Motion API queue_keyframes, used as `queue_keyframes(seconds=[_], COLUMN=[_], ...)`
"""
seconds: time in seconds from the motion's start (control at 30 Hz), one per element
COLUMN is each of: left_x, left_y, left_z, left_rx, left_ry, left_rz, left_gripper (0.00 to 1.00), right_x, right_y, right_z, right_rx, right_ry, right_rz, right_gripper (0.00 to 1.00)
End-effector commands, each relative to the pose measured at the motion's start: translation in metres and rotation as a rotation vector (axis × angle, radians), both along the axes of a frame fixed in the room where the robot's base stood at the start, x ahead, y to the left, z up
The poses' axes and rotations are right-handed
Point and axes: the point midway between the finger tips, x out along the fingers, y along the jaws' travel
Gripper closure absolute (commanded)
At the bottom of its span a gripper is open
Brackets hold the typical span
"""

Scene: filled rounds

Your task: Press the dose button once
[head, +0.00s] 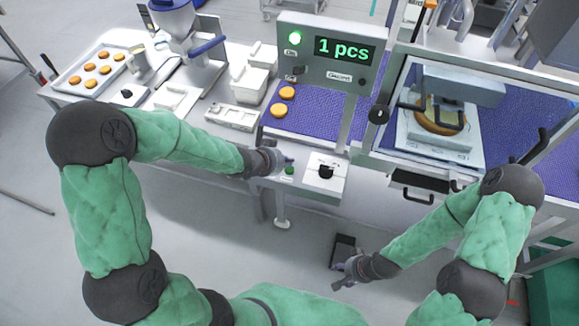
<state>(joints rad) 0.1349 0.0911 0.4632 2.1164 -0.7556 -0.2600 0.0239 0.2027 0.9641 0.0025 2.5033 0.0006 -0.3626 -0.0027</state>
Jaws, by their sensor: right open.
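A green button (289,170) sits on a small panel at the front edge of the line. I cannot read a label that names it as the dose button. My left gripper (285,160) is right at this button, its tip just above or beside it. I cannot tell whether they touch, nor whether its fingers are open or shut. A black knob (325,171) is on a white box to the right. My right gripper (341,272) is open and empty, low over the floor.
Orange-brown rounds (287,92) lie on the blue belt (300,120). A tray (72,80) with several rounds and a filling machine (190,45) stand at the left. A framed guard (400,100) encloses a station at the right. Clear floor lies in front.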

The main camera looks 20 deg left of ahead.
Motion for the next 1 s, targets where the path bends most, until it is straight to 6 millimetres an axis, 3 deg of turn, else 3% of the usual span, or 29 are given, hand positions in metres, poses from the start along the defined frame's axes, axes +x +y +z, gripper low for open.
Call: queue_keyframes(seconds=[0.43,1.0], left_x=[0.000,0.000], left_y=[0.000,0.000], left_z=[0.042,0.042], left_rx=[0.000,0.000], left_ry=[-0.001,-0.001], left_rz=[0.001,0.000], left_gripper=[1.00,1.00], right_x=[0.000,0.000], right_y=[0.000,0.000], right_z=[0.042,0.042], right_rx=[0.000,0.000], right_ry=[0.000,0.000], right_rz=[0.000,0.000], right_gripper=[0.49,0.49])
